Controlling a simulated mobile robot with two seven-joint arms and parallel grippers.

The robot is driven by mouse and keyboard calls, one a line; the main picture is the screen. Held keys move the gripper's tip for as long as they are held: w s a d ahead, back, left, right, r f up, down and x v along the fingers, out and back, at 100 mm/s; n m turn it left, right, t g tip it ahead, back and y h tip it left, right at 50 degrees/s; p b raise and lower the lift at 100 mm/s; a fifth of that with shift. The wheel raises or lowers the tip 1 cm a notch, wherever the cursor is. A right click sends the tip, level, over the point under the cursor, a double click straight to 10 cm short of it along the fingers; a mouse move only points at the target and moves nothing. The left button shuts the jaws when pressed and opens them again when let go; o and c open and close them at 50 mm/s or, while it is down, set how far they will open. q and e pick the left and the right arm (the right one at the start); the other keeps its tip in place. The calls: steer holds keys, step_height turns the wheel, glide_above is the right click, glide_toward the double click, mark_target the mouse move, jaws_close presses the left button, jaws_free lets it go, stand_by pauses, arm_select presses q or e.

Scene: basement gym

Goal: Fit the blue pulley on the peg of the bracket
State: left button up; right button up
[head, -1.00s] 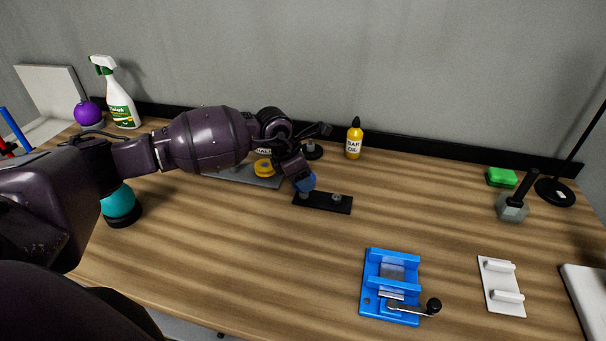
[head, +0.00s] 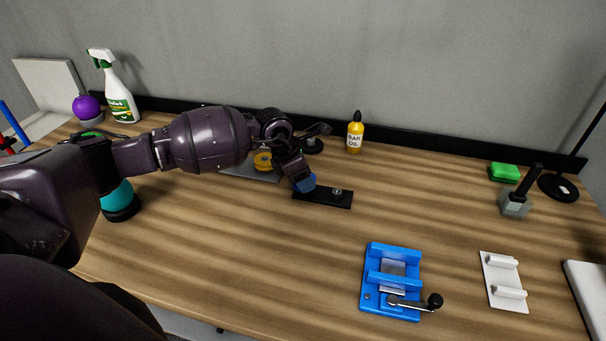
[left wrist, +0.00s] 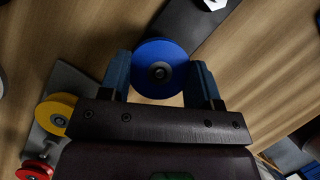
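The blue pulley (head: 305,184) sits at the left end of the black bracket (head: 338,203), over the spot where a peg stands. In the left wrist view the blue pulley (left wrist: 150,58) is a disc with a dark hub and a grey centre. My left gripper (left wrist: 161,82) has one finger on each side of it, close against its rim, and looks shut on it. The bracket (left wrist: 203,28) runs up and right beneath it. The peg is hidden by the pulley; I cannot tell how far it enters the hole. My right gripper is not in view.
A grey plate (head: 248,174) behind the left gripper carries a yellow pulley (head: 263,160); a red pulley (left wrist: 35,171) shows in the wrist view. A blue vise (head: 391,283) and white holder (head: 503,281) stand front right. An oil bottle (head: 355,133) stands behind. The table between is clear.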

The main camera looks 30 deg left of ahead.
arm_select(q)
steer(key=o, duration=0.5)
steer(key=shift+c, duration=0.2)
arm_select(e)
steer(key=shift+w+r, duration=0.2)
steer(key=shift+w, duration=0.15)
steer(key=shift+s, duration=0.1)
arm_select(q)
steer(key=v, duration=1.1)
steer(key=shift+p, duration=0.45)
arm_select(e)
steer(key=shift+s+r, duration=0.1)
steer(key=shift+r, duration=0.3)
arm_select(q)
steer(key=shift+d, duration=0.1)
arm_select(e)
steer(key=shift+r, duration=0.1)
